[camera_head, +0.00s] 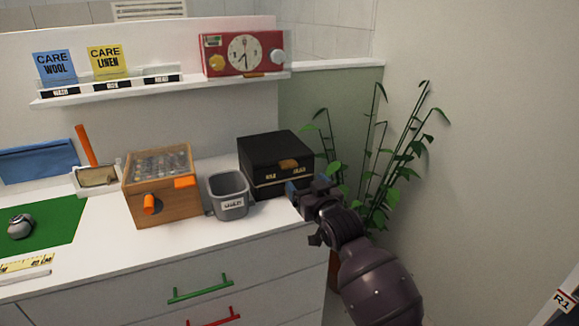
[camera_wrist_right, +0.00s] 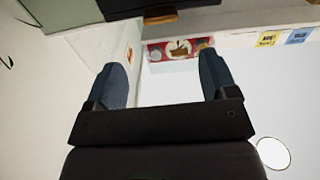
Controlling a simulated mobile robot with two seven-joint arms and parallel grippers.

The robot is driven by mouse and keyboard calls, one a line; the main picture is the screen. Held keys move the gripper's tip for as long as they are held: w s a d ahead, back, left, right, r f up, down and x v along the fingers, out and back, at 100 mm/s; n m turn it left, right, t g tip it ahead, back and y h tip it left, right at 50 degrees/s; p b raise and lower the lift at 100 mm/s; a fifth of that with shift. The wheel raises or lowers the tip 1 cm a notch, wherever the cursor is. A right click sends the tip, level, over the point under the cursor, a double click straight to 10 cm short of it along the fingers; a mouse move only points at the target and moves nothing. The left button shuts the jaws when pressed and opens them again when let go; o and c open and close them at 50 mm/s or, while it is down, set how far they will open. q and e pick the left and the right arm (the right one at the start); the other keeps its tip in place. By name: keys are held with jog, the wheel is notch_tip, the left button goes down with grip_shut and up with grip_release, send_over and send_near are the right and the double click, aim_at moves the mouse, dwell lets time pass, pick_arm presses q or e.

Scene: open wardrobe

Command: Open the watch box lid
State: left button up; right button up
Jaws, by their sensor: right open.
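The watch box (camera_head: 268,150) is a black box on the right end of the white counter. Its lid is shut, with an orange-brown tab (camera_head: 289,163) at the front edge and small pale lettering on the front below. My right gripper (camera_head: 303,192) is close to the box's front right corner, at the counter's edge. The wrist view shows its two fingers (camera_wrist_right: 162,78) spread wide with nothing between them. A dark edge with a brown tab (camera_wrist_right: 160,17) at the top of that view looks like part of the box. I cannot tell whether the gripper touches it. My left gripper is not in view.
A grey bin (camera_head: 229,208) and a wooden case (camera_head: 160,212) stand left of the box. A red clock radio (camera_head: 216,65) sits on the shelf above. A leafy plant (camera_head: 385,175) stands to the right, beside the wall. Drawers with green and red handles are below.

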aim_at(290, 167)
jog(key=shift+w+f, duration=0.15)
jog(key=shift+f, duration=0.05)
jog(key=shift+b+x, duration=1.5)
jog(key=shift+x, duration=3.85)
jog(key=shift+a, duration=0.1)
